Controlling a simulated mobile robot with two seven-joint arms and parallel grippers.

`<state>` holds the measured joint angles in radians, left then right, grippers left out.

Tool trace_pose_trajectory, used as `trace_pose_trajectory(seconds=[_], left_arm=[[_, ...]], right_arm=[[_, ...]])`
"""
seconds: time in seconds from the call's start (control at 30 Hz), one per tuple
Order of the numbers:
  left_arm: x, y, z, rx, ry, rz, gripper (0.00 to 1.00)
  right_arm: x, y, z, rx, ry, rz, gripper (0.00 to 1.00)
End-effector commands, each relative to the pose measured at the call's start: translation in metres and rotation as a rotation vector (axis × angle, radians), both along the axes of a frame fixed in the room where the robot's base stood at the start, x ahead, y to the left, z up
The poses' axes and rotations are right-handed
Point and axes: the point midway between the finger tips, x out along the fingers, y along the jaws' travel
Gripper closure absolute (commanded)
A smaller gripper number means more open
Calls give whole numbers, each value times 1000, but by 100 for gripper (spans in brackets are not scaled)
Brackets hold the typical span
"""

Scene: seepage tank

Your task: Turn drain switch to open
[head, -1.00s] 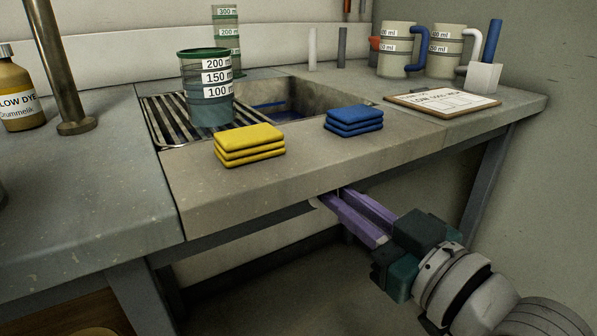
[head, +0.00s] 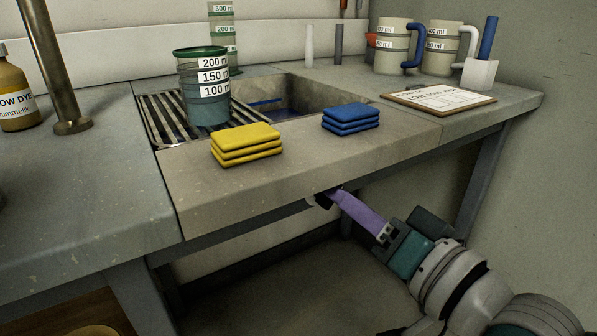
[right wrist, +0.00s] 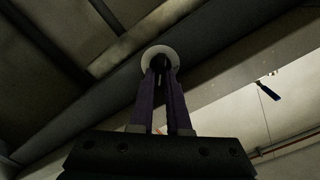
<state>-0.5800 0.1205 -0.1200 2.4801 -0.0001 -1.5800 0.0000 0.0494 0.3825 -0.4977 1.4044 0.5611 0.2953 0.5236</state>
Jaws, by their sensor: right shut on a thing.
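The drain switch (head: 322,201) is a small dark knob on a pale round plate under the front edge of the sink counter. The right wrist view shows its pale round plate (right wrist: 149,54) beyond my fingertips. My right gripper (head: 334,194) reaches up from the lower right, its purple fingers shut on the dark knob. In the right wrist view, the fingertips (right wrist: 160,76) close around the knob and hide part of it. The switch's exact setting cannot be told. My left gripper is not in view.
The counter edge (head: 250,205) overhangs my right gripper. A table leg (head: 481,185) stands to the right. The floor space below is open.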

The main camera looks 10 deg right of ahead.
Motion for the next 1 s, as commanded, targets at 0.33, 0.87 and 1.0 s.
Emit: trace_pose_trajectory(seconds=[0.33,0.87,1.0], left_arm=[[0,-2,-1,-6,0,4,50],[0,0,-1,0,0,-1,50],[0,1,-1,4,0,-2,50]], right_arm=[[0,0,-1,87,33,0,100],[0,0,-1,95,36,0,75],[0,0,-1,94,36,0,72]])
